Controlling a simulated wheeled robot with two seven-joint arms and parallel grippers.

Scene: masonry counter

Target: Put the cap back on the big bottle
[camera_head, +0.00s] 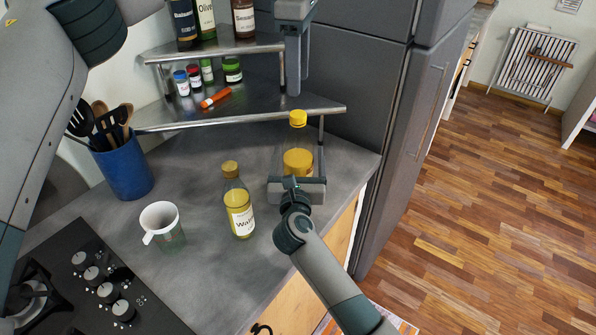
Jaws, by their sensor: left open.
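The big bottle (298,162) stands upright near the counter's right edge. It is clear, with yellow-orange contents or label low down. The orange-yellow cap (298,118) shows at its mouth; whether it is fully seated I cannot tell. My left gripper (292,90) points down from the top of the view, open, a little above the cap in the picture and apart from it. My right gripper (297,182) comes in from the lower right and sits at the bottle's lower body, a finger to each side; it hides part of the bottle.
A walnut oil bottle (239,212) and a white-topped cup (163,225) stand to the left. A blue utensil holder (123,168), a cooktop (85,285) and a metal shelf (240,115) with jars border the counter. A dark fridge (355,95) stands behind.

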